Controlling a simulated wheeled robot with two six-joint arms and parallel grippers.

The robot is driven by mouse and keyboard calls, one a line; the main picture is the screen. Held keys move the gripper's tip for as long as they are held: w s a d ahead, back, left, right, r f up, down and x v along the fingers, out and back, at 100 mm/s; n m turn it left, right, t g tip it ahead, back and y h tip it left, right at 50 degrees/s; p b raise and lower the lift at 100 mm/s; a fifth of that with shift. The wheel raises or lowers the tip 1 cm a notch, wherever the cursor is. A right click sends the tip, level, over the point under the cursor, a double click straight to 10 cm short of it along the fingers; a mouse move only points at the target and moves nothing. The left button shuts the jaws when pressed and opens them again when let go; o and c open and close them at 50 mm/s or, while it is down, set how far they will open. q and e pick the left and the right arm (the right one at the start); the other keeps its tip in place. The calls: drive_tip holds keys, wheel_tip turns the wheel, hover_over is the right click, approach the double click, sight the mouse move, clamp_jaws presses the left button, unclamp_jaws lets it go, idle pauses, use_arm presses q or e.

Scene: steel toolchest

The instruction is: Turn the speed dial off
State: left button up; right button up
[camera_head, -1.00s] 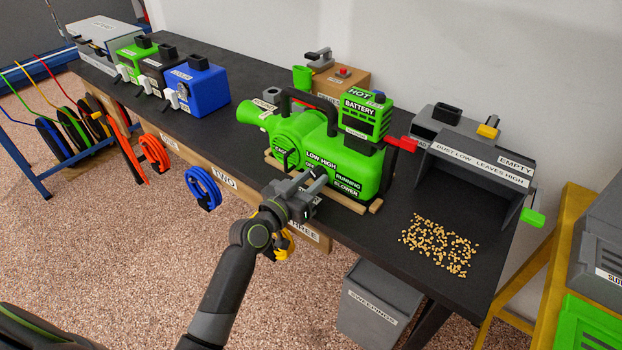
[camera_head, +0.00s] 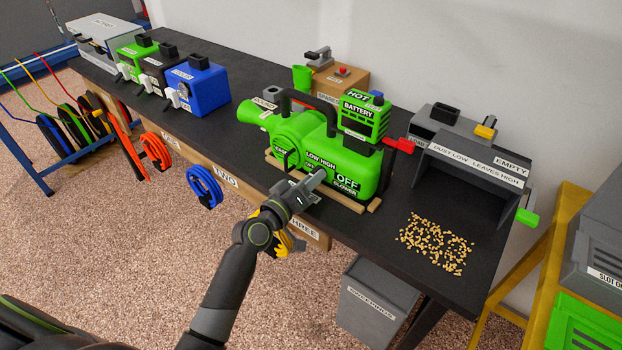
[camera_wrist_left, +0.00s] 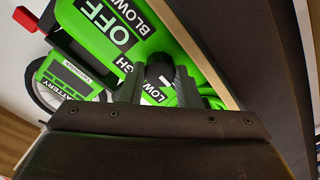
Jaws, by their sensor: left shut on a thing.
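The green blower (camera_head: 350,172) stands on wooden rails on the dark bench. Its side label (camera_head: 347,182) reads OFF above BLOWER, and the OFF label (camera_wrist_left: 108,22) also shows in the wrist view. My left gripper (camera_head: 317,178) is at the blower's front side, below the LOW HIGH label (camera_head: 320,161). In the wrist view the black speed dial (camera_wrist_left: 160,70) sits between the two fingers of my left gripper (camera_wrist_left: 157,86), which is shut on it. The dial is mostly hidden by the gripper in the head view. My right gripper is not in view.
A red lever (camera_head: 400,146) sticks out at the blower's right. Yellow pellets (camera_head: 437,243) lie on the bench near a grey dustpan-like bin (camera_head: 470,165). A blue box (camera_head: 196,85) stands at the left. A sweepings bin (camera_head: 375,300) is below the bench edge.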

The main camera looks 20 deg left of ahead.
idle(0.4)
use_arm(q)
drive_tip(key=o, duration=1)
drive_tip(key=shift+b+v, duration=1.4)
drive_tip(key=shift+v, duration=7.35)
